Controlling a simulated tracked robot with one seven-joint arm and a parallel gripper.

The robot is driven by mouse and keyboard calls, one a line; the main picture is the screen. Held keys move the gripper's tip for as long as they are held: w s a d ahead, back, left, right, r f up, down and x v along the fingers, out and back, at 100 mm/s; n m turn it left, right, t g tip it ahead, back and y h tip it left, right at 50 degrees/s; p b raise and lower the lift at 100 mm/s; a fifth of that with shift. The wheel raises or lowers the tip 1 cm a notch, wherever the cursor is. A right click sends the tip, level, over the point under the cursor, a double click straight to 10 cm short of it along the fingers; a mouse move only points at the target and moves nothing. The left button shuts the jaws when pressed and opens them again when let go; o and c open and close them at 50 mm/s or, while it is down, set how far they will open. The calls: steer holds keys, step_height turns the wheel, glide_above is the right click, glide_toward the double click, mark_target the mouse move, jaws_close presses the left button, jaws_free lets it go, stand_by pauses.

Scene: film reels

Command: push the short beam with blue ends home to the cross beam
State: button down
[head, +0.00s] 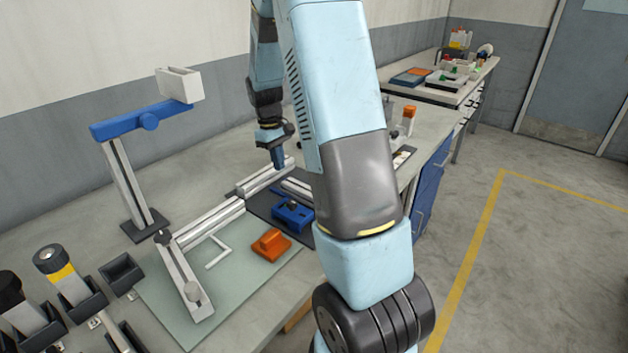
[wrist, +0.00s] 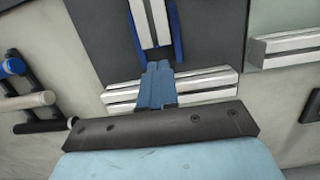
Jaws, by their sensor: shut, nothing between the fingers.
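Whether my fingers touch either beam I cannot tell.
Another beam (head: 208,222) lies on the green mat (head: 240,285), beside an orange block (head: 271,245). A blue block (head: 292,214) sits on the dark mat (head: 262,205). A stand with a blue arm (head: 140,122) rises behind. Black holders (head: 122,274) line the front left.

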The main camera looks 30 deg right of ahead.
mark_target(298, 190)
steer(key=shift+w+d+f, duration=0.15)
steer(key=shift+d+f, duration=0.05)
steer(key=shift+f, duration=0.25)
steer(key=shift+w+d+f, duration=0.15)
steer(key=shift+f, duration=0.3)
steer(key=shift+s+d+f, duration=0.1)
steer(key=shift+s, duration=0.05)
steer(key=s+d, duration=0.1)
steer(key=s, duration=0.2)
steer(key=s+d, duration=0.1)
steer(key=s, duration=0.3)
steer(key=s+d, duration=0.1)
steer(key=s, duration=0.2)
steer(key=shift+s+d, duration=0.4)
steer(key=shift+s+f, duration=0.2)
steer(key=shift+w+f, duration=0.1)
steer(key=shift+f, duration=0.25)
steer(key=shift+s+f, duration=0.2)
